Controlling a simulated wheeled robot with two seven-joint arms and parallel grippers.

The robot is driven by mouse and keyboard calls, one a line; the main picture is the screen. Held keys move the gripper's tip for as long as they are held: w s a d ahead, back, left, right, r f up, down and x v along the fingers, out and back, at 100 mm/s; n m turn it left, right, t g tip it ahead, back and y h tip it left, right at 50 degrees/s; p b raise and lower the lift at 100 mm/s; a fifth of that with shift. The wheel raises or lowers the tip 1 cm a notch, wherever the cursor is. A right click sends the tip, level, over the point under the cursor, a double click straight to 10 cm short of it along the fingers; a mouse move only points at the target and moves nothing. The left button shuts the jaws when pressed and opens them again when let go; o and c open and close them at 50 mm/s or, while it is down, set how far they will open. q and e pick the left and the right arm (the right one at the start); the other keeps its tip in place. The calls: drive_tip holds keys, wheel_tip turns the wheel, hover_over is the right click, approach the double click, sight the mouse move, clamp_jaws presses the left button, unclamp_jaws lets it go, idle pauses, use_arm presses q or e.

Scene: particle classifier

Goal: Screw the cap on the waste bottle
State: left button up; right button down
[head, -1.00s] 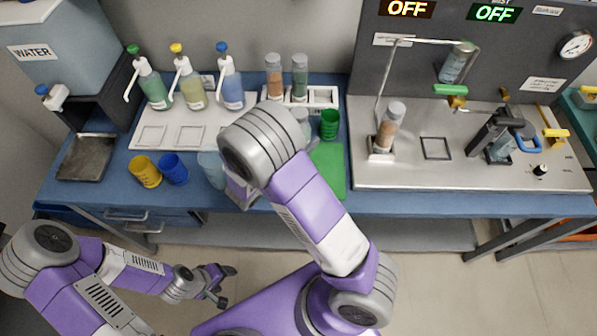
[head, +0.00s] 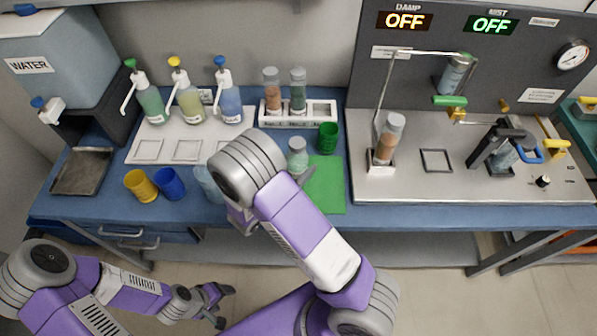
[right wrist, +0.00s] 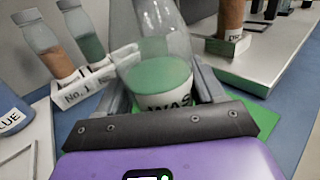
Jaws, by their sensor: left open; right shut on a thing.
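The waste bottle (head: 297,154) is clear, with green contents and a label reading "WAS" in the right wrist view (right wrist: 165,80). My right gripper (right wrist: 165,97) is shut on it, a finger on each side, near the green mat. No loose cap can be made out. My left gripper (head: 220,305) is open and empty, low at the left, away from the table.
The green mat (head: 328,190) lies by the bottle. A green cup (head: 328,138) and a rack (head: 325,110) with two bottles stand behind. Yellow (head: 141,186) and blue (head: 170,184) cups stand left. The steel machine deck (head: 460,188) is at the right.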

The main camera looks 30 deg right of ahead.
sight(298, 172)
drive_tip(key=shift+f+b, duration=0.5)
drive_tip(key=shift+f, duration=1.25)
drive_tip(key=shift+f, duration=0.1)
drive_tip(key=shift+c, duration=0.6)
unclamp_jaws()
drive_tip(key=p+v, duration=0.1)
drive_tip(key=v, duration=1.1)
